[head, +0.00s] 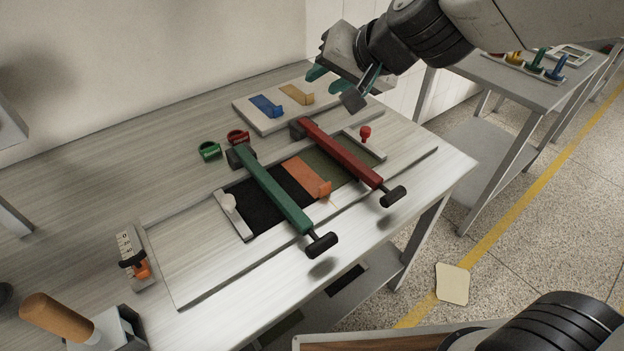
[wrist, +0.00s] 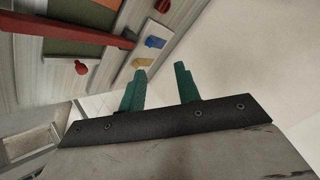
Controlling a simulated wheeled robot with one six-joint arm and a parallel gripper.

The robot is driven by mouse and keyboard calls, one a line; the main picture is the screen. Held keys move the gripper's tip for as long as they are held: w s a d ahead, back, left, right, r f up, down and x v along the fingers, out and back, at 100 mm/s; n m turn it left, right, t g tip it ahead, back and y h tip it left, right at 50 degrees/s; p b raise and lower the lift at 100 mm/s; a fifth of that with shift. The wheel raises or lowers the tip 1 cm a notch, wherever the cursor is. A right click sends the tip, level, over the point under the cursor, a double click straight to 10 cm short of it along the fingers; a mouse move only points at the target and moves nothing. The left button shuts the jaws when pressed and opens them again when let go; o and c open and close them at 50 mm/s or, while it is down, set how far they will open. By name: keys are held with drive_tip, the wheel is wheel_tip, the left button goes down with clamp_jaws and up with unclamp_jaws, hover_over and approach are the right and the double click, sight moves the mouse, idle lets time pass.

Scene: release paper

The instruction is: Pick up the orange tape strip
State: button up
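The orange tape strip (head: 301,174) lies flat across the dark bed of the table fixture. It sits between the green bar (head: 270,185) and the red bar (head: 340,153), with a raised tab at its front right end. My gripper (head: 343,76) is high above the back right of the table, well apart from the strip. Its teal fingers are spread, and nothing is between them. The wrist view also shows the open gripper (wrist: 161,74), with part of the red bar (wrist: 70,27) at upper left.
A pale board (head: 325,99) behind the fixture holds a blue strip (head: 266,106) and a tan strip (head: 297,94). Black-ended handles (head: 322,244) jut forward from the bars. A red knob (head: 365,133) stands at the right.

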drive_tip(key=w+a+f+m+t+h, duration=0.2)
drive_tip(key=w+a+f+m+t, duration=0.15)
drive_tip(key=w+a, duration=0.3)
drive_tip(key=m+g+h, duration=0.4)
drive_tip(key=m+h, duration=0.2)
drive_tip(key=h, duration=0.8)
approach(324, 185)
drive_tip(key=shift+w+a+f, duration=0.15)
drive_tip(key=shift+w+f, duration=0.35)
drive_tip(key=shift+w, duration=0.25)
drive_tip(key=shift+s+d+f+g, duration=0.15)
drive_tip(key=shift+d+g, duration=0.1)
drive_tip(key=x, duration=0.7)
drive_tip(key=shift+d+r, duration=0.3)
drive_tip(key=shift+d, duration=0.2)
clamp_jaws()
